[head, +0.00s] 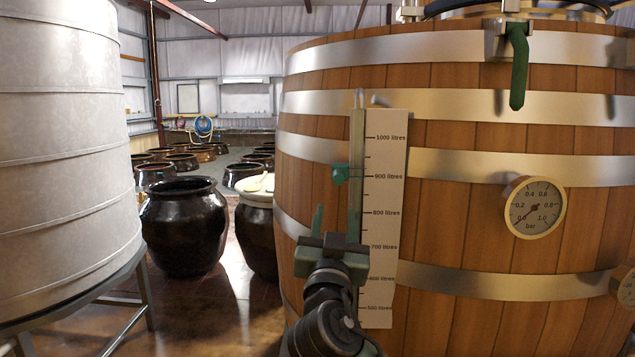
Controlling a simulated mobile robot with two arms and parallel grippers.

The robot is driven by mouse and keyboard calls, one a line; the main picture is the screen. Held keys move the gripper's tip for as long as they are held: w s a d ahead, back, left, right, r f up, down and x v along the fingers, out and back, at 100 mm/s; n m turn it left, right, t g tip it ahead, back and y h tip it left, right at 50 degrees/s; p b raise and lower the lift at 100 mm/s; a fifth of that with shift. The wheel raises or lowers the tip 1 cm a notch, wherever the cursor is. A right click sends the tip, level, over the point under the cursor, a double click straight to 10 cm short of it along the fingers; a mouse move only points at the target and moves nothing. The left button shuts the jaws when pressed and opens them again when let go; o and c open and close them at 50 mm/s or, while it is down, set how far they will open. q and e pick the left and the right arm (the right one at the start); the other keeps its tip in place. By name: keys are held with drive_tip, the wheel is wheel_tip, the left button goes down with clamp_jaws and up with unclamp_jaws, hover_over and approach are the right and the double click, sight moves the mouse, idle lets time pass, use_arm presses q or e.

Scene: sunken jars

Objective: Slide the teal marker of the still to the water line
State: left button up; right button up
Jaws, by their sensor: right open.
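The wooden still (470,230) with metal hoops fills the right side of the head view. On its front is an upright sight tube (356,140) beside a white litre scale (385,215) marked from 1000 at the top to 500 at the bottom. The teal marker (341,174) sits on the tube near the 900 line. I cannot make out the water line in the tube. My right gripper (335,217) is open and empty, pointing up below the marker, and does not touch it. It hides part of the lower tube. My left gripper is out of view.
A round pressure gauge (535,207) sticks out of the still at the right. A green lever handle (518,65) hangs above it. A large grey tank (60,150) stands at the left on metal legs. Dark jars (185,225) stand on the floor behind.

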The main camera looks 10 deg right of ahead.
sight(339, 178)
drive_tip(key=shift+m+t+h, duration=0.3)
drive_tip(key=shift+m+t, duration=0.1)
drive_tip(key=shift+m, duration=0.1)
drive_tip(key=w+r+p, duration=0.1)
drive_tip(key=r, duration=0.1)
drive_tip(key=w+d+r+p, duration=0.1)
drive_tip(key=r, duration=0.1)
drive_tip(key=w+r+p, duration=0.1)
drive_tip(key=r, duration=0.1)
drive_tip(key=shift+w+d+r, duration=0.15)
drive_tip(key=shift+d+r, duration=0.1)
drive_tip(key=shift+d, duration=0.05)
drive_tip(key=shift+w+d+r+p, duration=0.1)
drive_tip(key=shift+w+p, duration=0.1)
drive_tip(key=shift+w, duration=0.15)
drive_tip(key=shift+w+d+p, duration=0.1)
drive_tip(key=shift+w+p, duration=0.05)
drive_tip(key=shift+w, duration=0.2)
clamp_jaws()
